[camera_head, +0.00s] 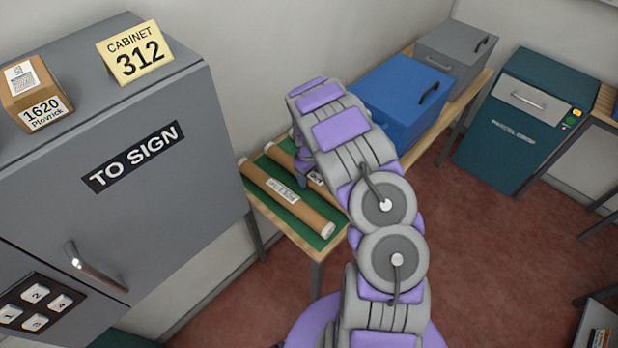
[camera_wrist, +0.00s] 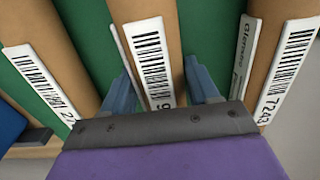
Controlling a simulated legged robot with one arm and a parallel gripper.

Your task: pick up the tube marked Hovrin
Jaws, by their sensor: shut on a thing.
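Three brown cardboard tubes with white barcode labels show in the wrist view: a left tube (camera_wrist: 35,30), a middle tube (camera_wrist: 155,30) and a right tube (camera_wrist: 268,50). My gripper (camera_wrist: 158,72) has one blue finger on each side of the middle tube and is shut on it. The right tube's label reads something like "Glemsec" and ends in 7243. I cannot read a name on the left or middle tube, so I cannot tell which is Hovrin. In the head view, a front tube (camera_head: 265,181) lies on a green mat (camera_head: 314,239); my arm hides part of the tubes behind it.
A wooden bench (camera_head: 314,253) carries the mat, a blue box (camera_head: 397,98) and a grey box (camera_head: 448,58). A grey cabinet (camera_head: 170,190) marked "TO SIGN" stands close on the left, with a small parcel (camera_head: 35,92) on top. A teal parcel drop (camera_head: 515,145) stands at right.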

